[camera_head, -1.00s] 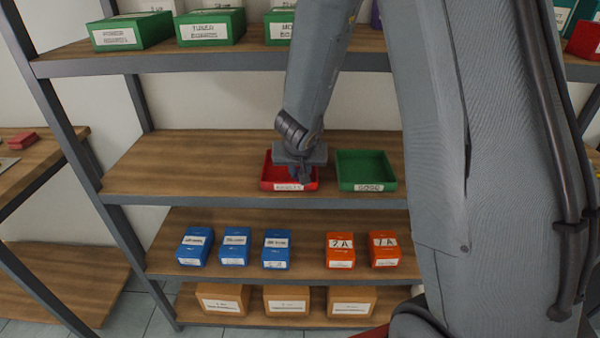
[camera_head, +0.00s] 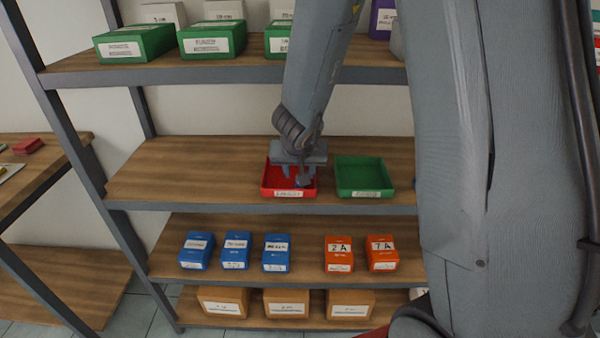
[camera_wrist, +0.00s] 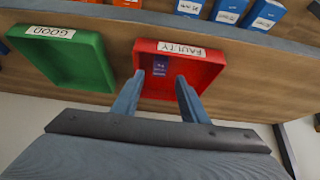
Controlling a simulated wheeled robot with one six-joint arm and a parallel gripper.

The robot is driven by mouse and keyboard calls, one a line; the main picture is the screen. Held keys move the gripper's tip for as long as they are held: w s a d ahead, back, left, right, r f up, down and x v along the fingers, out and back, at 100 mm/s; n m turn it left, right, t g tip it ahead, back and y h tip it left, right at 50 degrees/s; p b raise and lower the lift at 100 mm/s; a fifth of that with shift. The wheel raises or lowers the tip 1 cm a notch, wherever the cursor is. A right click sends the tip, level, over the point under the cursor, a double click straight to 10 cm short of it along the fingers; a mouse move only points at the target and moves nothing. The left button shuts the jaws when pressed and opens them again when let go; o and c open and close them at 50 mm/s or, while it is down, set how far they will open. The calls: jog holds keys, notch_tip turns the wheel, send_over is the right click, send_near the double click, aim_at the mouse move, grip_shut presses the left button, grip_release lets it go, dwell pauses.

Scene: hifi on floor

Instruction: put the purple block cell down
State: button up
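The purple block cell (camera_wrist: 160,66) lies in the red tray labelled FAULTY (camera_wrist: 205,67), near its labelled wall, in the wrist view. The red tray also shows in the head view (camera_head: 266,188) on the middle shelf, where my gripper hides much of its inside and I cannot make out the block. My gripper (camera_wrist: 159,92) is open, its two fingers spread apart with nothing between them. In the head view my gripper (camera_head: 290,175) is over the red tray.
A green tray labelled GOOD (camera_wrist: 70,60) stands empty beside the red one. Blue boxes (camera_head: 236,251) and orange boxes (camera_head: 339,254) stand on the shelf below. Green boxes (camera_head: 211,38) stand on the shelf above. The middle shelf's left part is bare.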

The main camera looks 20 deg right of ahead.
jog(key=s+a+r+n+y+p, duration=0.2)
jog(key=s+a+r+y+p, duration=0.15)
jog(key=s+r, duration=0.5)
jog(key=s+d+n+g+h, duration=0.1)
jog(key=s+d+g, duration=0.2)
jog(key=s, duration=0.7)
jog(key=shift+s+f+n+g+b, duration=0.3)
jog(key=shift+s+f, duration=0.1)
jog(key=shift+f, duration=0.05)
jog(key=shift+h, duration=0.25)
notch_tip(320, 180, down, 9)
jog(key=g+b, duration=0.1)
jog(key=b, duration=0.7)
jog(key=shift+w, duration=0.1)
